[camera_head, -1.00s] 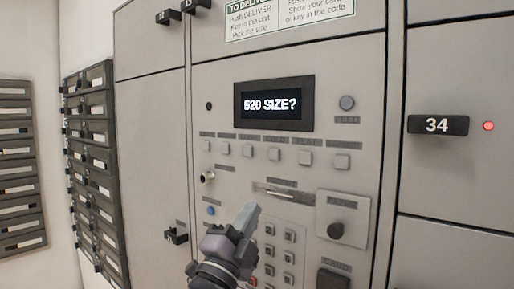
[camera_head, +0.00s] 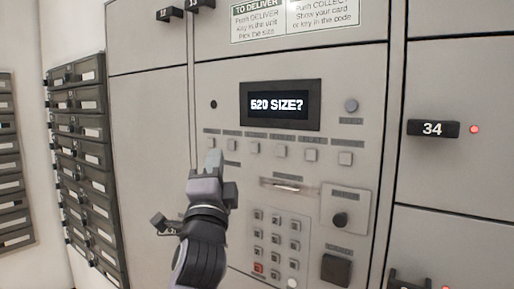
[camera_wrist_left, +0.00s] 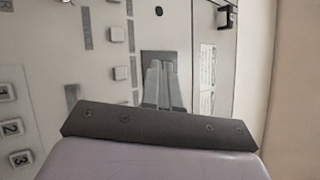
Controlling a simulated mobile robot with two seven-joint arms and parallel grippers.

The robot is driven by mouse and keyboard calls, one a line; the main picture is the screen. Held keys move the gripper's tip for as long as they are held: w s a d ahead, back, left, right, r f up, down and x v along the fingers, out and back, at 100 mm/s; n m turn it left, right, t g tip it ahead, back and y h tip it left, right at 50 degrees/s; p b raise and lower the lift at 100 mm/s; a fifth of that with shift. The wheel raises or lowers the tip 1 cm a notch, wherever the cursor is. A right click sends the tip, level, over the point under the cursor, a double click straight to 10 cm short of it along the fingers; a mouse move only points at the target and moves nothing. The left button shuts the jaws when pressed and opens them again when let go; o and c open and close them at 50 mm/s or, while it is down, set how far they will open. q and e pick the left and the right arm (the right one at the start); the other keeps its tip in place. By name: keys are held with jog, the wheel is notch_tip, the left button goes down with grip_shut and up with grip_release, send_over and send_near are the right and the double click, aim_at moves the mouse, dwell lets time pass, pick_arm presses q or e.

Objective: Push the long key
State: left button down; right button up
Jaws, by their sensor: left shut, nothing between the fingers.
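A row of small square grey keys (camera_head: 283,151) sits under the screen (camera_head: 280,105), which reads "520 SIZE?". Each key has a small label above it, too small to read, so I cannot tell which is the long key. My left gripper (camera_head: 214,160) is shut and empty, with its tips near the left end of this row and covering part of the panel there. I cannot tell whether the tips touch a key. In the left wrist view, the shut fingers (camera_wrist_left: 164,85) show in front of the panel, with square keys (camera_wrist_left: 121,73) to their left. My right gripper is not in view.
A number keypad (camera_head: 275,240) lies below the row, with a slot (camera_head: 288,185) above it. A reader with a dark round knob (camera_head: 340,219) is at its right. Locker door 34 (camera_head: 433,129) is on the right, and dark mailboxes (camera_head: 85,160) stand on the left.

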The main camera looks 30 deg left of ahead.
aim_at(255, 148)
pick_arm(q)
jog(key=shift+w, duration=0.15)
jog(key=shift+w+d+b, duration=0.2)
jog(key=shift+w+b, duration=0.75)
jog(key=shift+w, duration=1.2)
jog(key=shift+w+d+b, duration=0.2)
jog(key=shift+w+b, duration=0.75)
jog(key=shift+w, duration=1.2)
jog(key=shift+w, duration=0.1)
jog(key=shift+w, duration=0.3)
jog(key=shift+w+b, duration=0.4)
jog(key=shift+b, duration=0.05)
jog(key=shift+s, duration=0.15)
jog(key=shift+s+p, duration=0.55)
jog(key=shift+s, duration=0.1)
